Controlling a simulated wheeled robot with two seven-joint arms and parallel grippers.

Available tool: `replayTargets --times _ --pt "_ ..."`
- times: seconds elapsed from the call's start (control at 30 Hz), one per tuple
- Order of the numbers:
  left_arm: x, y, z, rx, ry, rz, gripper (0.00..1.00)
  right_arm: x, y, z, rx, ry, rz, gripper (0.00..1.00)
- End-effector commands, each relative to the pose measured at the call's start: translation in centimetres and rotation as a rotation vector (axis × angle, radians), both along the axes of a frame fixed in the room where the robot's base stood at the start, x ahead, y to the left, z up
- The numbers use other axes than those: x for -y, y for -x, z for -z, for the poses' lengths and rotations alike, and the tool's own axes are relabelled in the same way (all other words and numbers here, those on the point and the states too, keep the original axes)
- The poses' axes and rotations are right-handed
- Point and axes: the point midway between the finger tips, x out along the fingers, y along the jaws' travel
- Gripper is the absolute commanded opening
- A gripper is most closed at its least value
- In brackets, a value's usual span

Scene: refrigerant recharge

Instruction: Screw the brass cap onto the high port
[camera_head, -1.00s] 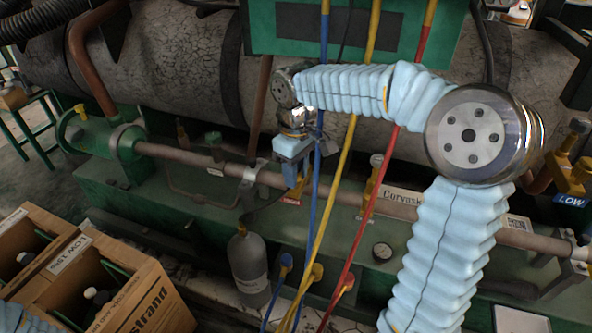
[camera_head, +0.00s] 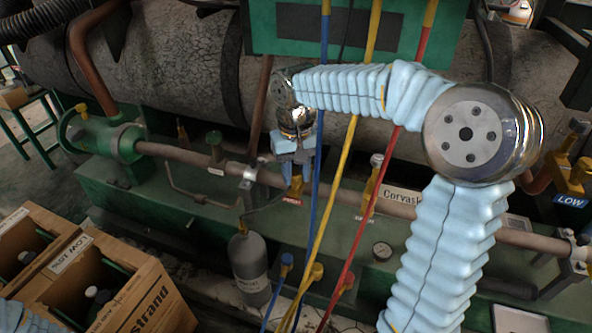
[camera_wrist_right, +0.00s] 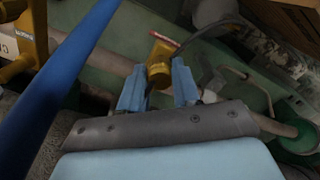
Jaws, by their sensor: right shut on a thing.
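My right gripper (camera_head: 296,172) points down over the brass high port (camera_head: 296,186), which stands above a small red label. The right wrist view shows its two blue fingers (camera_wrist_right: 158,85) on either side of a yellow-brass piece (camera_wrist_right: 159,66), shut on it. This piece lines up with the port. I take it to be the brass cap on or at the port's top; the join between cap and port cannot be made out. My left gripper is out of view; only a bit of my blue sleeve shows at the lower left.
Blue, yellow and red hoses (camera_head: 324,210) hang just right of the gripper. A grey cylinder (camera_head: 250,268) stands below the port. A brass fitting with a blue LOW label (camera_head: 570,201) is at the far right. Cardboard boxes (camera_head: 150,300) stand at the lower left.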

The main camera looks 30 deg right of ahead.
Motion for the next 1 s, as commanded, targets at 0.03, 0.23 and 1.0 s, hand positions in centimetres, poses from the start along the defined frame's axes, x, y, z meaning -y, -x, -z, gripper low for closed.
replayTargets --times 0.03,0.23,1.0 --pt "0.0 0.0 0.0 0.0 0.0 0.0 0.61 -0.1 0.0 0.1 -0.003 -0.002 -0.002 0.02" --pt "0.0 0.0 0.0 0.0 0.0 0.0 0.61 -0.1 0.1 0.2 -0.004 -0.001 0.044 0.02" --pt "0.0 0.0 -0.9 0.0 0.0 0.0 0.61 -0.1 0.0 -0.8 -0.001 0.0 0.181 0.61"
